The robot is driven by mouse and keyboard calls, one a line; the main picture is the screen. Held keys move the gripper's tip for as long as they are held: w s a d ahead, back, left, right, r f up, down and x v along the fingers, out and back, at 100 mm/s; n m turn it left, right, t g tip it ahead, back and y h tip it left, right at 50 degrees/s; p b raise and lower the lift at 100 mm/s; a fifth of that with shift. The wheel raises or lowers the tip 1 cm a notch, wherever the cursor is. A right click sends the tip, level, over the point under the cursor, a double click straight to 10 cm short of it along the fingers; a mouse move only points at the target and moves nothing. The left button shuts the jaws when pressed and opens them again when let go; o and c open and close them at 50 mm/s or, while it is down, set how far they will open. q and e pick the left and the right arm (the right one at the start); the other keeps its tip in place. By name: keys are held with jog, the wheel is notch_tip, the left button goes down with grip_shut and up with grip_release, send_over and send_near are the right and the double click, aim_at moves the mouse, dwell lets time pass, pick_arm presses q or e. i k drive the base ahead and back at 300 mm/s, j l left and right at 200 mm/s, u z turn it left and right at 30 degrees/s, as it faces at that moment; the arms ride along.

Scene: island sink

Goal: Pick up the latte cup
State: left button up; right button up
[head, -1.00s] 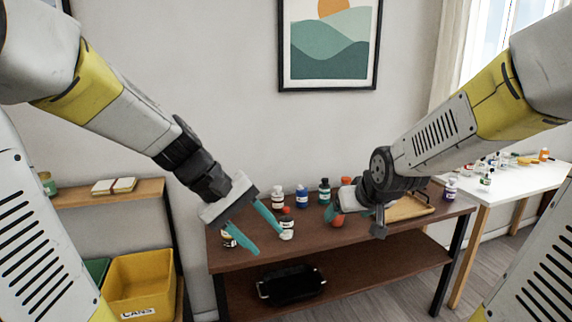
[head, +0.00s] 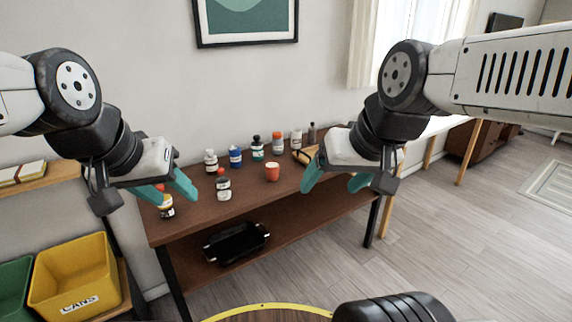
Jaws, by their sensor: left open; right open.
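A small orange-red cup (head: 272,172), the only cup-like thing I can make out, stands upright on the dark brown table (head: 205,222). My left gripper (head: 168,193) is open and empty, to the left of the cup, with its teal fingers over the table's left end. My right gripper (head: 333,187) is open and empty, to the right of the cup, in front of the table's right part. Neither gripper touches the cup, and the cup is unobstructed in the head view.
Several bottles stand along the table's back, including a blue one (head: 235,156). A black tray (head: 235,242) lies on the lower shelf. A yellow bin (head: 75,275) is at left.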

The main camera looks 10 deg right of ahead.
aim_at(272, 167)
jog(key=z, duration=0.15)
jog(key=i+l, duration=0.3)
jog(key=l, duration=0.15)
jog(key=i+l+z, duration=0.1)
jog(key=i+l, duration=0.2)
jog(key=l, duration=0.15)
